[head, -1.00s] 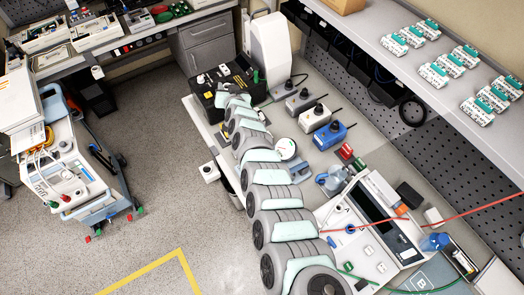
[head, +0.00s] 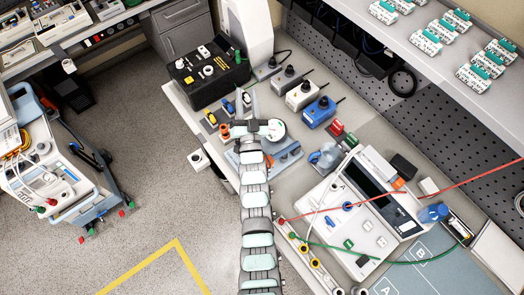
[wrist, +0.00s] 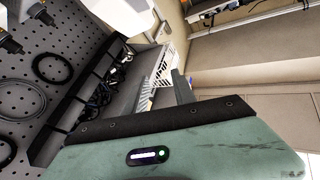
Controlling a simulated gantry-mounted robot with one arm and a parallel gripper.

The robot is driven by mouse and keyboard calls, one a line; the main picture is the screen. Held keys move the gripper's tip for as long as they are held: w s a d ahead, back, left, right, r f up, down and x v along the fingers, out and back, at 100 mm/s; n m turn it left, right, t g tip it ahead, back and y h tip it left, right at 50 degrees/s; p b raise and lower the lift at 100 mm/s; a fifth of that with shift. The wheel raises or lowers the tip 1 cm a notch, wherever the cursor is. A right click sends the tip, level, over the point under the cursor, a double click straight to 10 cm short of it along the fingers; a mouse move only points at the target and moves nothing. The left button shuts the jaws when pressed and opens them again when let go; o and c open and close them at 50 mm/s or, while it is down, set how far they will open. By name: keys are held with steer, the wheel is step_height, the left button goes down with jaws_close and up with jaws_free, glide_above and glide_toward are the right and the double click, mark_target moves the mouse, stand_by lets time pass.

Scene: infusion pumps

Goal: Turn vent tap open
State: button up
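My gripper (head: 247,98) is at the end of my arm, over the left edge of the bench. Two slim grey fingers point toward the black box with a gap between them, apparently open and empty. In the wrist view, grey finger parts (wrist: 180,88) show beyond my pale green casing. Small fittings with a blue handle (head: 228,107), a yellow part (head: 211,120) and an orange part (head: 224,132) stand just left of my gripper. I cannot tell which is the vent tap. A round gauge (head: 277,130) shows right of my wrist, above a blue-grey block (head: 288,156) partly hidden by my arm.
A black box (head: 205,72) with knobs stands beyond my gripper. Grey, white and blue boxes (head: 320,112) line the bench to the right. A white pump unit (head: 350,225) with red and green tubes lies nearer. A cart (head: 65,190) stands left on open floor.

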steer(key=w+a+f+g+y+b, duration=0.1)
steer(key=w+a+f+g+b, duration=0.1)
steer(key=w+a+f+g, duration=0.3)
steer(key=w+d+f+m+g+h+b, duration=0.2)
steer(key=w+d+f+m+g+h, duration=0.3)
steer(key=w+f+m, duration=0.25)
steer(key=s+d+r+m+g+h+b, duration=0.1)
steer(key=s+r+m+g+h+b, duration=0.15)
steer(key=s+m+g, duration=1.45)
steer(key=s+d+f+n+t, duration=0.1)
steer(key=f, duration=0.2)
steer(key=s+d+f+n+t, duration=0.1)
steer(key=s+f+n, duration=0.1)
steer(key=f, duration=0.2)
steer(key=s+d+f+n+t, duration=0.1)
steer(key=s+d+f+n, duration=0.1)
steer(key=f, duration=0.1)
steer(key=shift+f+t+h+p, duration=0.25)
steer(key=shift+t+p, duration=0.05)
steer(key=shift+t, duration=0.1)
steer(key=shift+c, duration=0.3)
